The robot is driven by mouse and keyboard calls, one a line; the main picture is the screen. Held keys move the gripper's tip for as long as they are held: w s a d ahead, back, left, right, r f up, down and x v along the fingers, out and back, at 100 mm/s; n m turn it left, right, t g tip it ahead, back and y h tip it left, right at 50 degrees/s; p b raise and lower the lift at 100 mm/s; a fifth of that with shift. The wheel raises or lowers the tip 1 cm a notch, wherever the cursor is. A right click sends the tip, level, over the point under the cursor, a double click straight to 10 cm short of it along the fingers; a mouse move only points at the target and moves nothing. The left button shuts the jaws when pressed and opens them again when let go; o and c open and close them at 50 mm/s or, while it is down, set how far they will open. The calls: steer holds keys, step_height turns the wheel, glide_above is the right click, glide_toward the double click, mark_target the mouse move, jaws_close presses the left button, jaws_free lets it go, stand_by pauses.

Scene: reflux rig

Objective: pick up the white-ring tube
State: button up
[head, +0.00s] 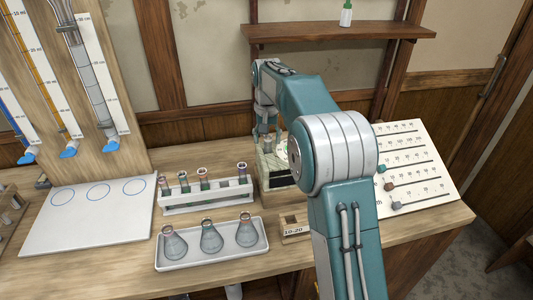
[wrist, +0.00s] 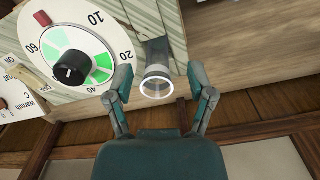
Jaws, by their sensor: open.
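The white-ring tube (wrist: 157,70) shows in the wrist view as a grey, see-through tube with a bright white ring at its mouth. It stands beside the panel with the black dial. My gripper (wrist: 161,72) is open, with one finger on each side of the tube; gaps show between the fingers and the tube, so it is not gripped. In the head view my gripper (head: 266,118) points down over the box-like heater unit (head: 272,186) behind the tube rack. My arm hides much of that unit, and the tube's ring cannot be made out there.
A white rack (head: 208,197) holds several tubes, left of the heater. In front, a white tray (head: 205,259) carries three flasks. A slider board (head: 425,150) stands at right. A white mat (head: 95,222) with three circles lies left. A wooden shelf (head: 335,31) is on the back wall.

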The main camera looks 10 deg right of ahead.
steer(key=shift+d, duration=0.25)
steer(key=c, duration=0.8)
steer(key=shift+a, duration=0.15)
jaws_close()
steer(key=shift+a, duration=0.15)
